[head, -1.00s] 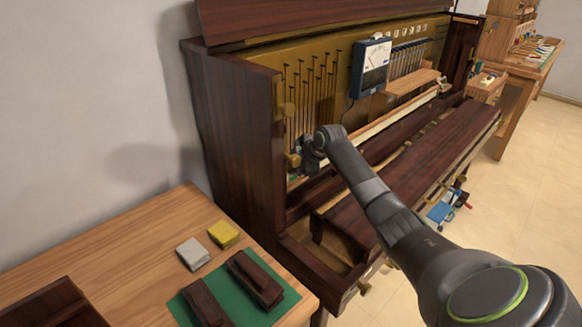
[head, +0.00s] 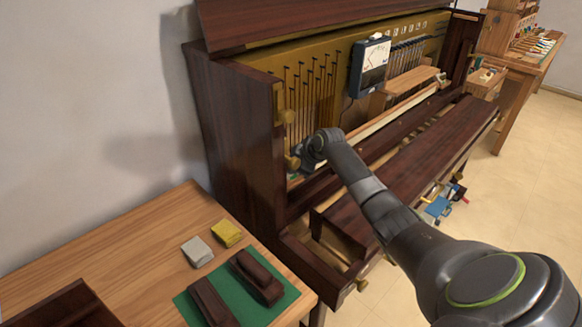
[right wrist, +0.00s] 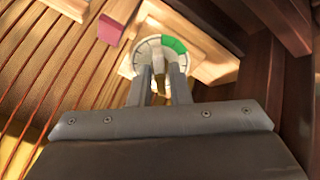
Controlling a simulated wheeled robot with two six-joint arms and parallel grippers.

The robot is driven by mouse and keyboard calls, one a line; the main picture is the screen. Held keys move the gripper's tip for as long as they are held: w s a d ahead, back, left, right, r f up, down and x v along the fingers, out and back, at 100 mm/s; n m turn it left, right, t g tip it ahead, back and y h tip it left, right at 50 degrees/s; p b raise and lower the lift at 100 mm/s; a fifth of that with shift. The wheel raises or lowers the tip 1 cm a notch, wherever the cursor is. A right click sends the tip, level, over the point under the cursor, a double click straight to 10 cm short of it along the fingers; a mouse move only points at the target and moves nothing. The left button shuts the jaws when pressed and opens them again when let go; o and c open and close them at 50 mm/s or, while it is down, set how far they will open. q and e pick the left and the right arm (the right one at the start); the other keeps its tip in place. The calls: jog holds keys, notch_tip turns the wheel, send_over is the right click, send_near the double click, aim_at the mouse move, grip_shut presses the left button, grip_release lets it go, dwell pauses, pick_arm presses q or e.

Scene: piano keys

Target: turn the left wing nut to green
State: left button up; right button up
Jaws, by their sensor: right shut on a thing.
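In the right wrist view a round pale dial (right wrist: 144,50) with a green sector (right wrist: 174,46) at its upper right sits on a light wooden block. My right gripper (right wrist: 160,70) is in front of the dial, its two fingers shut on the wing nut (right wrist: 160,86), of which a small brass-coloured part shows between them. The fingers hide much of the nut, so I cannot tell exactly where it points. In the head view my right gripper (head: 303,158) is inside the left end of the open piano; its fingertips and the nut are hidden there. My left gripper is not in view.
The piano (head: 237,140) has its left side wall close to my gripper. A grey-and-white meter (head: 370,66) hangs on its frame. A red block (right wrist: 109,28) is near the dial. A side table (head: 130,250) holds a green mat with dark wooden pieces.

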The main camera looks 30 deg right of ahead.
jog(key=shift+r+m+p, duration=0.2)
jog(key=shift+m+p, duration=0.3)
jog(key=shift+p, duration=0.25)
jog(key=shift+f+m+p, duration=0.1)
jog(key=shift+m+p, duration=0.85)
jog(key=shift+m, duration=0.05)
jog(key=shift+f+m, duration=0.15)
jog(key=shift+m, duration=0.25)
